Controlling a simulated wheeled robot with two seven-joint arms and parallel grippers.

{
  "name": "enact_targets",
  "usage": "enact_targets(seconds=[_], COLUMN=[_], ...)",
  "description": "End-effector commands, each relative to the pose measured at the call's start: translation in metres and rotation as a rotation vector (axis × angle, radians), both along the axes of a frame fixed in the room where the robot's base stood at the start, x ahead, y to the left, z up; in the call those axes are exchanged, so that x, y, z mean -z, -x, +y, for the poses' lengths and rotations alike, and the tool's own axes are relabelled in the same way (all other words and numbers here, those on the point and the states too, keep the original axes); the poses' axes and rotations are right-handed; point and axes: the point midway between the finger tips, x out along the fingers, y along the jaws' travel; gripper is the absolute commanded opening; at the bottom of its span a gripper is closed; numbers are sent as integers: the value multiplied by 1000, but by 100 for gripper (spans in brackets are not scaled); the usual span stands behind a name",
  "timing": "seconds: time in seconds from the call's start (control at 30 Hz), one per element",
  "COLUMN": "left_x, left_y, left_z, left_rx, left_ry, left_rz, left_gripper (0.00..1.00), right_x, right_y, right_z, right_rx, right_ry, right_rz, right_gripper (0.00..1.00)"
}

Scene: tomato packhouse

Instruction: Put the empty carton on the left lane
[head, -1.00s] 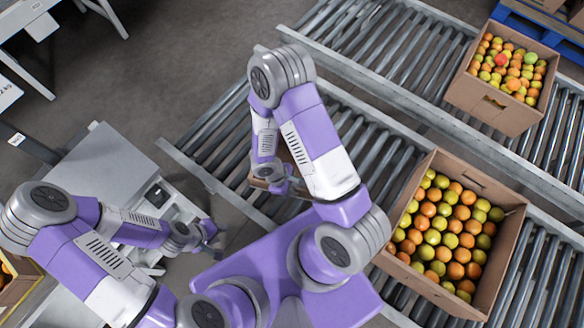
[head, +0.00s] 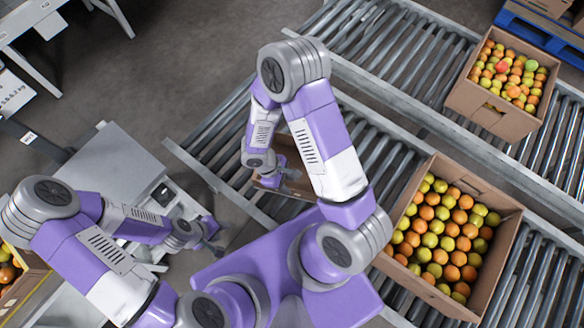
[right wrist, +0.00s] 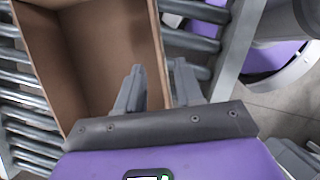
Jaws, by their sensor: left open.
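The empty carton (head: 268,184) is a brown open box, largely hidden behind my right arm in the head view. It is at the near roller lane (head: 222,140), left of the full cartons. The right wrist view shows its bare inside (right wrist: 95,50), with rollers beyond its left side. My right gripper (head: 282,168) is at the carton's wall; in the right wrist view its fingers (right wrist: 158,88) stand on either side of that wall. Whether they press on it is unclear. My left gripper (head: 212,238) is open and empty, beside the grey-topped table.
A carton full of tomatoes (head: 497,212) stands on the near lane to the right. Another full carton (head: 490,117) stands on the far lane (head: 395,50). A grey-topped table (head: 115,175) is at the left. Open floor (head: 190,60) lies at the upper left.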

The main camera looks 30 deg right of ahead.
Motion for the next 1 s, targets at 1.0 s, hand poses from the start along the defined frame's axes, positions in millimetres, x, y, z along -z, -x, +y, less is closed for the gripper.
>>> enact_targets(seconds=[1.0], left_x=[-17], left_y=[0], left_z=[0], left_rx=[0], left_ry=[0], left_rz=[0], left_gripper=[43], right_x=[26], right_y=[23], right_z=[71], right_rx=[978], right_ry=[-479], right_rz=[-180], right_gripper=[36])
